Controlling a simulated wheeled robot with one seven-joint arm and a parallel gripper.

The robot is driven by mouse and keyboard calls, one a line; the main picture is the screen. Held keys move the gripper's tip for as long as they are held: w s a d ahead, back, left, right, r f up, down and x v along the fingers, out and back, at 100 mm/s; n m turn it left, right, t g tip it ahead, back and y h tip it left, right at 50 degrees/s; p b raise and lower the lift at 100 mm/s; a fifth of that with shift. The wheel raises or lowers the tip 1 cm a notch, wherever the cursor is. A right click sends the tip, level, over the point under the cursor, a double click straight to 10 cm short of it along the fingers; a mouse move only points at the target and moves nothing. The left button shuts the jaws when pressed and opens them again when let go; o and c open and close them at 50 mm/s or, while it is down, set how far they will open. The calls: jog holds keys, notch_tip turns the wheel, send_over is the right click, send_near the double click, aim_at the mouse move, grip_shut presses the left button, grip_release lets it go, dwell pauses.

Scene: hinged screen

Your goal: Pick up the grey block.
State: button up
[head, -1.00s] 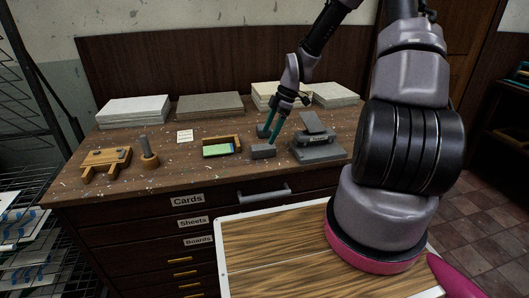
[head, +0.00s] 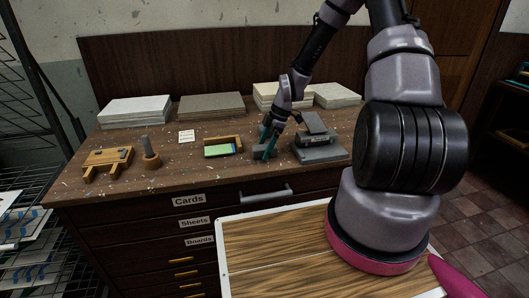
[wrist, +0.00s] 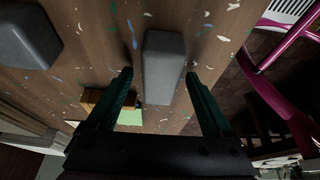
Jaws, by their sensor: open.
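The grey block (head: 262,156) lies on the wooden cabinet top, just right of the wooden tray with the green cards. My gripper (head: 268,148) has teal fingers and is down at the block, partly hiding it in the head view. In the wrist view the grey block (wrist: 164,62) sits between the two open fingers of my gripper (wrist: 160,76), with a gap on each side. The fingers are not touching it. I cannot tell exactly how far down its sides the fingertips reach.
A grey press-like device (head: 318,150) stands close right of the block. The wooden card tray (head: 222,147) is at left. Farther left are a wooden post holder (head: 151,160) and a wooden jig (head: 106,162). Paper stacks (head: 211,106) line the back.

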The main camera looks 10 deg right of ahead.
jog(key=shift+f, duration=0.25)
dwell(0.3)
grip_shut()
jog(key=shift+r, duration=0.1)
